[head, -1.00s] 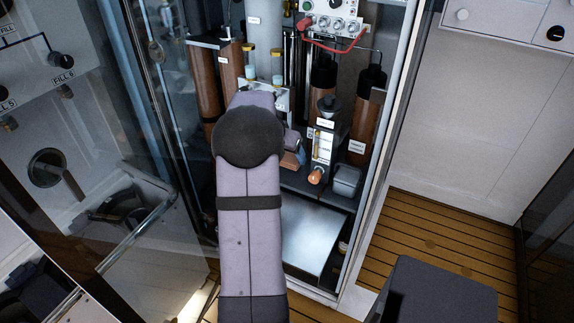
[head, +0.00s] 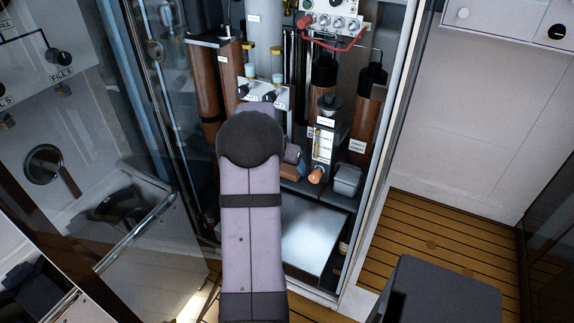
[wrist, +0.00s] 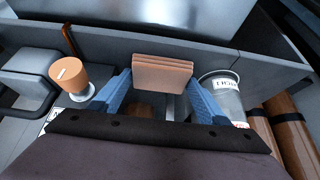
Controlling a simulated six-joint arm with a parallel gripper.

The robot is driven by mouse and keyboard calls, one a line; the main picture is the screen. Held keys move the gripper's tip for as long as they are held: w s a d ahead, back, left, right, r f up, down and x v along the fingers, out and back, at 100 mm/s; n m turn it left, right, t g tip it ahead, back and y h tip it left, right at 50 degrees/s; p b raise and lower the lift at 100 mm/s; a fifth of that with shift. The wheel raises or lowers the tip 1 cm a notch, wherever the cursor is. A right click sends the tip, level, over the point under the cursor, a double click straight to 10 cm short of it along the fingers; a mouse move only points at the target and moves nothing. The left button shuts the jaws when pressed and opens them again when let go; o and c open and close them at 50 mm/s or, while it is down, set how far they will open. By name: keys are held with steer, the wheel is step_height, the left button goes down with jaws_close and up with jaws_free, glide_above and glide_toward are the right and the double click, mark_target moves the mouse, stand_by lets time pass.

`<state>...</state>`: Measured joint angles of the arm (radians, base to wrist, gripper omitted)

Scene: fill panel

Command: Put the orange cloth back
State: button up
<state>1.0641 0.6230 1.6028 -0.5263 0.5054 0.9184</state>
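The orange cloth (wrist: 162,74) is a small folded stack with layered edges. In the wrist view it sits between the two blue fingers of my gripper (wrist: 158,88), which touch it at both sides. In the head view only a sliver of the cloth (head: 288,171) shows to the right of my arm, below a blue finger of my gripper (head: 294,153). The cloth is near the front ledge of the cabinet shelf. I cannot tell whether its underside touches the ledge. My arm hides most of the gripper in the head view.
A grey lidded box (head: 347,180) sits on the shelf. A metal plate (head: 313,236) lies below the ledge.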

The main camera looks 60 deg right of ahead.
steer(key=o, duration=0.4)
steer(key=shift+c, duration=0.2)
steer(key=shift+r, duration=0.1)
steer(key=shift+r, duration=0.15)
steer(key=p+v, duration=0.1)
steer(key=v, duration=1.1)
steer(key=shift+p, duration=0.3)
steer(key=shift+a, duration=0.1)
